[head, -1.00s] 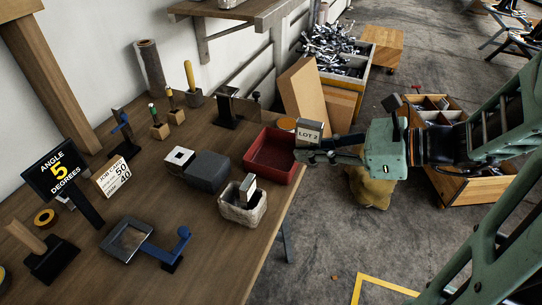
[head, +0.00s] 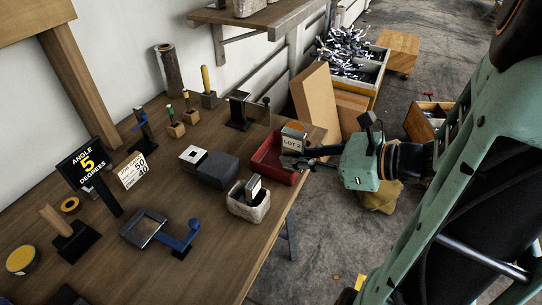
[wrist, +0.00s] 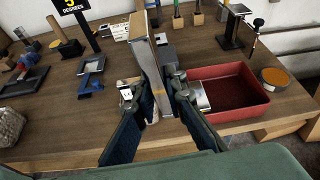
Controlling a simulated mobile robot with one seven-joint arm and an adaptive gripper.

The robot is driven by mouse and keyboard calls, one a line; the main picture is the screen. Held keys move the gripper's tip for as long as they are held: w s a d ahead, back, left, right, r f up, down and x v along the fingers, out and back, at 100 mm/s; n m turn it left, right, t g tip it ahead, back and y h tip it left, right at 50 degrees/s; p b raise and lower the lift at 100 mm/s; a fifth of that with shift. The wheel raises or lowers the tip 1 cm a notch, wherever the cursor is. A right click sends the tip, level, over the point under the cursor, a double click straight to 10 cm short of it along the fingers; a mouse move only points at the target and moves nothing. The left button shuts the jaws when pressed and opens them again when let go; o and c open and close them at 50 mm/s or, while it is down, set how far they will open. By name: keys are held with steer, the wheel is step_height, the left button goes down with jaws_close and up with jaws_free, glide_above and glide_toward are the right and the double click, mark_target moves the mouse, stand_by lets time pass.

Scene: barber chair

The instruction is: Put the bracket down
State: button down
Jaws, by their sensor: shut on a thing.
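The bracket is a metal piece with a "LOT 2" label (head: 292,143) in the head view. In the wrist view it is a tall, narrow metal plate (wrist: 152,75) standing up between my fingers. My gripper (head: 290,160) is shut on it, by the red tray (head: 265,165). In the wrist view my gripper (wrist: 157,92) is just left of the red tray (wrist: 240,85). A small silver plate (wrist: 200,95) shows at the tray's left side; I cannot tell if it belongs to the bracket. The bracket's lower end is hidden, so contact below is unclear.
The tray is near the bench edge. Bare bench (head: 225,255) lies in front.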

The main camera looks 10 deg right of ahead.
steer(key=w+f+b, duration=0.3)
steer(key=w, duration=0.1)
steer(key=w+f+b, duration=0.2)
steer(key=w+f, duration=0.1)
steer(key=w, duration=0.1)
steer(key=w+f+b, duration=0.3)
steer(key=w, duration=0.1)
steer(key=shift+w+a+b, duration=0.1)
steer(key=shift+w+b, duration=0.25)
steer(key=f+b, duration=0.1)
steer(key=f, duration=0.1)
steer(key=w+f+b, duration=0.1)
steer(key=b, duration=0.1)
steer(key=shift+f, duration=0.4)
steer(key=shift+s, duration=0.1)
steer(key=shift+f, duration=0.1)
steer(key=c, duration=2)
jaws_free()
steer(key=shift+o, duration=0.2)
steer(key=shift+r, duration=0.2)
steer(key=p+v, duration=0.2)
steer(key=v, duration=1)
